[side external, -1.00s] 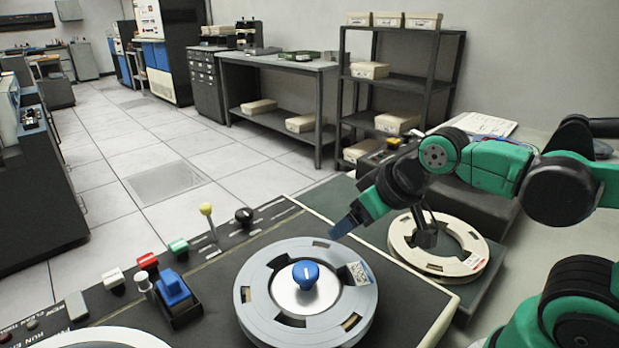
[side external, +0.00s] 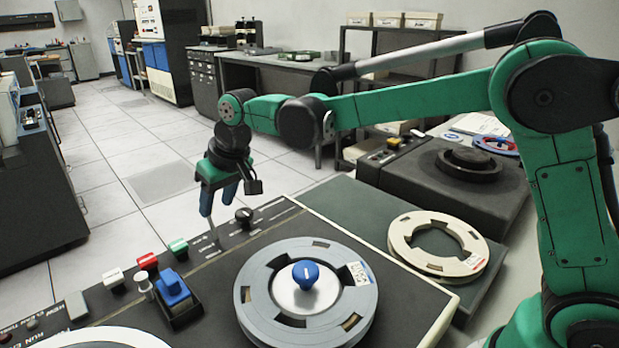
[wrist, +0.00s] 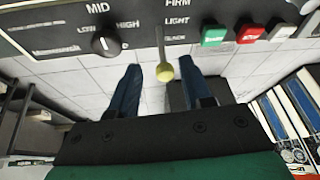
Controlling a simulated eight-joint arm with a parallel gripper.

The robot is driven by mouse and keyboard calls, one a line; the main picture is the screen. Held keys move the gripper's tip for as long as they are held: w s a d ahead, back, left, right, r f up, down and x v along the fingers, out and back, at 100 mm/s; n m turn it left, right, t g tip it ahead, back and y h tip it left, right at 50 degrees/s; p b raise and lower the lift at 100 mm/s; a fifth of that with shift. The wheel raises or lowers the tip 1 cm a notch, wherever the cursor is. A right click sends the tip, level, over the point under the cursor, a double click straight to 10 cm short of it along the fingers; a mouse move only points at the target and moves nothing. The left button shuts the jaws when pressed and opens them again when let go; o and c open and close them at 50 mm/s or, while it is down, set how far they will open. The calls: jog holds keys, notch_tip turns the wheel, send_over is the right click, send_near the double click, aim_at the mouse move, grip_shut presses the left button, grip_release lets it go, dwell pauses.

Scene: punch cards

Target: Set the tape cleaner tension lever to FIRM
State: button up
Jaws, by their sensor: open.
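The tension lever has a thin stem and a yellow ball knob (wrist: 165,73). In the wrist view it rises beside the panel labels FIRM, LIGHT and SLACK. I cannot tell for sure which label it is set at. My gripper (side external: 218,206) points down over the lever. Its blue fingers are open, and in the wrist view the gripper (wrist: 161,80) has one finger on each side of the knob, with gaps visible. In the side view the knob is hidden behind my gripper; only the lower stem (side external: 214,235) shows.
A black rotary knob (wrist: 106,43) marked LOW, MID and HIGH stands near the lever. Green (side external: 178,247), red (side external: 148,261) and white (side external: 114,277) buttons are on its other side. A grey reel (side external: 255,290) with a blue hub knob (side external: 305,274) lies in front.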

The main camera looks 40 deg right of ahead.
aim_at(211, 220)
jog(key=shift+x, duration=3.05)
jog(key=shift+a+r, duration=0.1)
jog(key=shift+a, duration=0.05)
jog(key=shift+c, duration=0.2)
grip_shut()
